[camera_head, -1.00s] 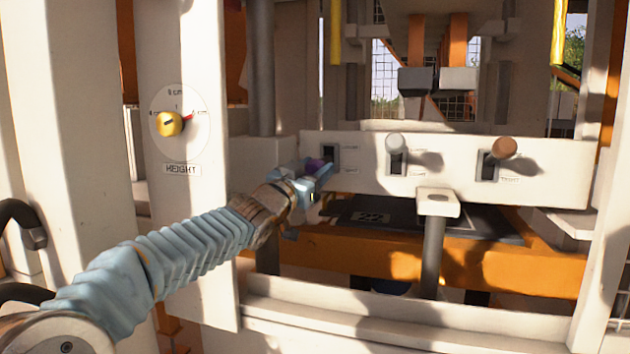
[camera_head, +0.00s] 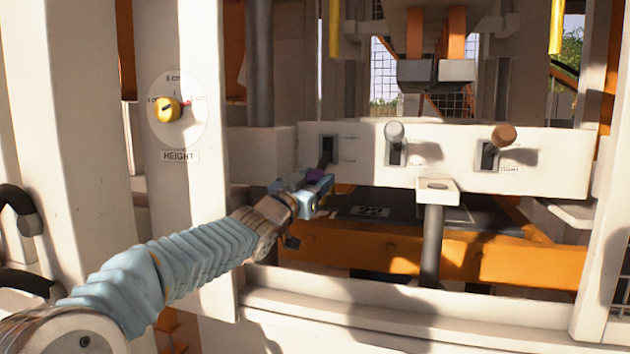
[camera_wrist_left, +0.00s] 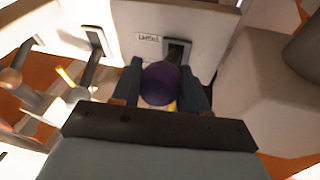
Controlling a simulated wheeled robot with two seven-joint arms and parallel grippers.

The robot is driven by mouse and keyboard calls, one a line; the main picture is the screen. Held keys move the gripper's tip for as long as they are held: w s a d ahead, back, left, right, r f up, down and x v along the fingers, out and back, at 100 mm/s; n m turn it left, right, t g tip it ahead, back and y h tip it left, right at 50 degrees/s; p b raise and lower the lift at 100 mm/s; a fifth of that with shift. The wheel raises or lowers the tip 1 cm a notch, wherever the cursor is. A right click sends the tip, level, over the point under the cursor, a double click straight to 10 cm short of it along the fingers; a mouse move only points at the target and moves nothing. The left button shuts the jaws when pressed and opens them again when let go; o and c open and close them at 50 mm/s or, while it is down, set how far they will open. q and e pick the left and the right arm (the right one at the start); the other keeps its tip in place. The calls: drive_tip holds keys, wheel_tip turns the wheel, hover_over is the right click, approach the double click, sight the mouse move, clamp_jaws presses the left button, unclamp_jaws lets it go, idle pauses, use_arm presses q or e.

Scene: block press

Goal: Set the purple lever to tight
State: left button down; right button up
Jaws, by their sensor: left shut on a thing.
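The purple lever (camera_head: 315,174) is the leftmost of three levers on the white panel. Its dark stem comes out of a dark slot and tilts downward. My left gripper (camera_head: 318,184) is shut on its purple knob, below the slot. In the left wrist view the purple knob (camera_wrist_left: 160,84) sits between my two fingers (camera_wrist_left: 161,90), with the slot behind it and a small label beside it that I cannot read clearly. My right gripper is not in view.
A grey-knobbed lever (camera_head: 394,131) and a brown-knobbed lever (camera_head: 503,135) stand to the right on the panel (camera_head: 445,160). A yellow height dial (camera_head: 167,110) is on the left post. A white-topped post (camera_head: 436,190) stands in front of the panel.

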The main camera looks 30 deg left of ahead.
use_arm(q)
drive_tip(key=shift+w+f, duration=0.15)
drive_tip(key=shift+f, duration=0.25)
drive_tip(key=c, duration=1)
unclamp_jaws()
drive_tip(key=shift+o, duration=1.4)
drive_tip(key=shift+w+a+f, duration=0.1)
drive_tip(key=shift+o, duration=0.5)
drive_tip(key=shift+r, duration=0.2)
drive_tip(key=v, duration=0.7)
drive_tip(key=shift+s, duration=0.3)
